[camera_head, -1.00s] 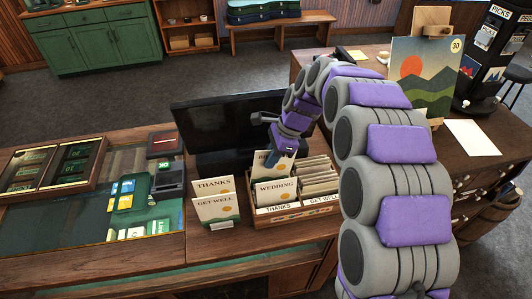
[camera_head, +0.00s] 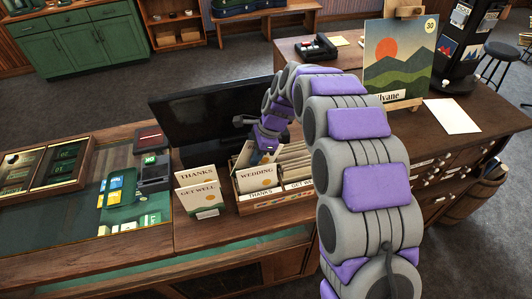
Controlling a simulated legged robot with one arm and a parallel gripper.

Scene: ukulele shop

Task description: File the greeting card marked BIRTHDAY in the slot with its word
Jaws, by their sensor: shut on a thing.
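My gripper (camera_head: 264,153) is at the back left of the wooden card box (camera_head: 242,208), its tips partly hidden. It is shut on a pale card (camera_head: 244,155), which stands tilted behind the WEDDING card (camera_head: 257,177); its word cannot be read now. The WEDDING card stands upright at the front left of the box. Rows of cards (camera_head: 294,160) fill the box's right side. The box's front labels read THANKS (camera_head: 260,196) and GET WELL (camera_head: 299,186); other slot labels are hidden or too small to read.
A THANKS card (camera_head: 196,175) and a GET WELL card (camera_head: 199,195) stand in a holder left of the box. A dark monitor (camera_head: 205,123) stands close behind. A card reader (camera_head: 154,172) and glass display (camera_head: 62,205) lie further left.

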